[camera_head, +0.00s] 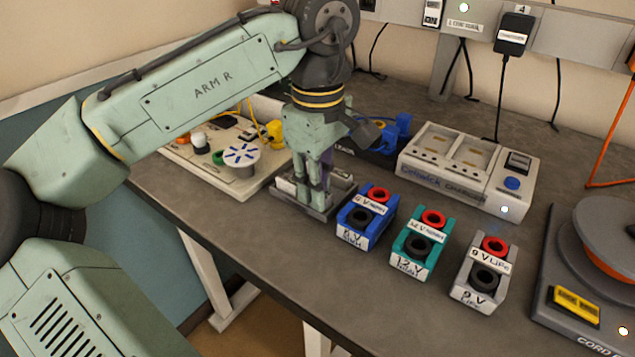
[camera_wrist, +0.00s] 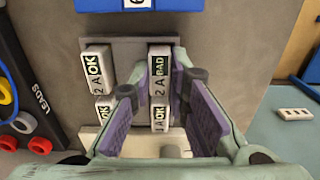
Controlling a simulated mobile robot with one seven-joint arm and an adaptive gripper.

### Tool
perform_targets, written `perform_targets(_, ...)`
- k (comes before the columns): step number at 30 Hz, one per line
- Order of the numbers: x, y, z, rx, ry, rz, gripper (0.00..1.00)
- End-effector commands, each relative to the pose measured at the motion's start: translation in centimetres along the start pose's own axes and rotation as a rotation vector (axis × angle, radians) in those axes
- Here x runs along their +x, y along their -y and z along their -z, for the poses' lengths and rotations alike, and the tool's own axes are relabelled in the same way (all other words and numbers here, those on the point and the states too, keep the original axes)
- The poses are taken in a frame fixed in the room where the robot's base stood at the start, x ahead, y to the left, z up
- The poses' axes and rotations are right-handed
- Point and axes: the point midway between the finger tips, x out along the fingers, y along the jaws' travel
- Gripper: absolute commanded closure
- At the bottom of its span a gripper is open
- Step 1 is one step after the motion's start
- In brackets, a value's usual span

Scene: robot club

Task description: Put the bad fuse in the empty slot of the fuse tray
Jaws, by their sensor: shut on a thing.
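The bad fuse (camera_wrist: 159,72), pale with a BAD 2 A label, is between my gripper's purple-padded fingers in the wrist view, at the right column of the grey fuse tray (camera_wrist: 128,62). My gripper (camera_head: 313,192) points down at the tray (camera_head: 322,213) in the head view and is shut on the bad fuse. An OK 2 A fuse (camera_wrist: 96,70) stands in the left column, with another OK fuse (camera_wrist: 103,112) below it. An OK 1 A fuse (camera_wrist: 159,118) is just below the bad one. My fingers hide part of the tray, and whether the bad fuse is fully seated cannot be told.
Blue (camera_head: 366,217), teal (camera_head: 420,240) and grey (camera_head: 482,272) battery blocks stand right of the tray. A charger (camera_head: 470,165) is behind them, and a cord reel (camera_head: 590,250) is at right. A pale board with knobs (camera_head: 215,165) lies left of my gripper.

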Motion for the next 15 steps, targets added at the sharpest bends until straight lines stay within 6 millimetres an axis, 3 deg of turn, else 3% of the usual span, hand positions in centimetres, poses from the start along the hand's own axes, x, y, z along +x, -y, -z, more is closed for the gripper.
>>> perform_targets(4,0.41,0.00,-0.02,0.000,0.001,0.000,1.00)
perform_targets(5,0.31,0.00,-0.01,0.000,0.000,0.000,0.82)
perform_targets(13,0.28,0.00,-0.01,0.000,0.000,0.000,0.64)
perform_targets(15,0.28,0.00,0.00,0.000,0.000,0.000,0.64)
